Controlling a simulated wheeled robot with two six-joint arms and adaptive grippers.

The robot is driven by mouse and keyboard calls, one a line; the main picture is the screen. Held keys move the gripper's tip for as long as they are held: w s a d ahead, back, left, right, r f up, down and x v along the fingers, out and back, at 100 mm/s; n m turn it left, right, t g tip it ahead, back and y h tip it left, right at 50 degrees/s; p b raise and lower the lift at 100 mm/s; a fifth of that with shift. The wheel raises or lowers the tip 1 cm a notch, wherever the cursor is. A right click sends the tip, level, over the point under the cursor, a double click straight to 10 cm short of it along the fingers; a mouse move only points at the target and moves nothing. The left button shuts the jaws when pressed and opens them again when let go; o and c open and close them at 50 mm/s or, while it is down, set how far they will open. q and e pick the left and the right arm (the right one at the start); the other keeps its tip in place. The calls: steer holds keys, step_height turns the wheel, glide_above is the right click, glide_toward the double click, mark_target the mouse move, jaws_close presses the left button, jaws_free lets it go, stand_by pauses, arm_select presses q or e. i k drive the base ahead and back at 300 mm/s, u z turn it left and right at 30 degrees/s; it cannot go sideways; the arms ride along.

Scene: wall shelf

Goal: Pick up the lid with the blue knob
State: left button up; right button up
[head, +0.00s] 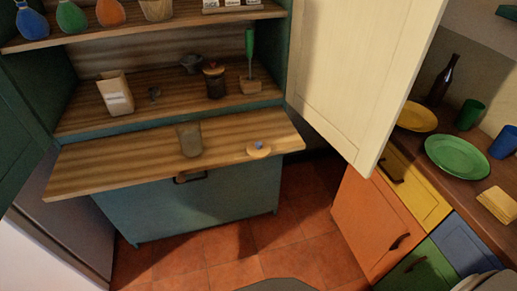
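The lid with the blue knob (261,152) lies flat near the right end of the pulled-out wooden board (100,173) of the cabinet. It is a pale, round disc with a small blue knob on top, and nothing covers it. A greyish, see-through jar (189,140) stands to its left on the same board. Neither of my grippers shows in the head view.
Behind the board, a shelf holds a paper bag (115,94), a dark jar (215,85) and a green-handled tool in a block (250,80). An open cream door (360,70) stands right of the board. Plates, including a green plate (456,157), lie on the right counter.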

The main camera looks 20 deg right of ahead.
mark_target(257, 150)
steer(key=u, duration=1.6)
steer(key=i, duration=0.75)
steer(key=z, duration=1.65)
